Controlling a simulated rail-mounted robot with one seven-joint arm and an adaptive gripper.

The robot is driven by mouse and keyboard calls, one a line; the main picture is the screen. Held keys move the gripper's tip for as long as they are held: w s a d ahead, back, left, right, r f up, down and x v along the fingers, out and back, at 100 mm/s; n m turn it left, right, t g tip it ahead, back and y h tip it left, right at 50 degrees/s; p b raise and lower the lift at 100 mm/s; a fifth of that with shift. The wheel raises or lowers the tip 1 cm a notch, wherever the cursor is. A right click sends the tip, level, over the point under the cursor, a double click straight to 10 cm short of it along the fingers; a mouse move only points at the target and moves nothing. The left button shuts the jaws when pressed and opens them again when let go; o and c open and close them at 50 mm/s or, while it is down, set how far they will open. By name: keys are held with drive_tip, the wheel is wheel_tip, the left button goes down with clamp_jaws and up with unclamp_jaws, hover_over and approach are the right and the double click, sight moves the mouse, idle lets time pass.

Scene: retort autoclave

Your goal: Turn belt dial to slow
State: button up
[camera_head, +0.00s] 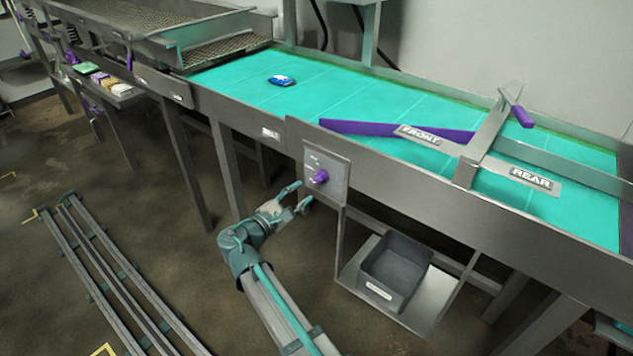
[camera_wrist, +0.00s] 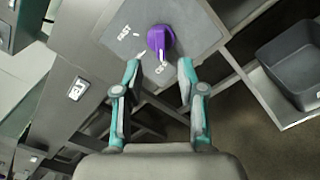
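The belt dial is a purple knob (camera_head: 321,176) on a grey square panel (camera_head: 338,163) on the front of the belt table. In the wrist view the knob (camera_wrist: 160,40) shows a white mark on its lower side. A label reading FAST (camera_wrist: 124,32) is to its left, and another label below it is partly hidden. My gripper (camera_head: 299,195) is left of and below the knob, apart from it. In the wrist view my gripper (camera_wrist: 158,73) is open and empty, its two fingers spread just below the knob.
A teal belt (camera_head: 350,98) runs behind the panel, with a blue packet (camera_head: 281,80) and a purple guide bar (camera_head: 375,130) on it. A grey bin (camera_head: 396,268) sits on a low shelf right of my arm. Floor rails (camera_head: 110,270) lie at left.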

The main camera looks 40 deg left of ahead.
sight(317, 181)
drive_tip(key=w+p, duration=0.1)
drive_tip(key=w, duration=0.6)
drive_tip(key=shift+d, duration=0.1)
clamp_jaws()
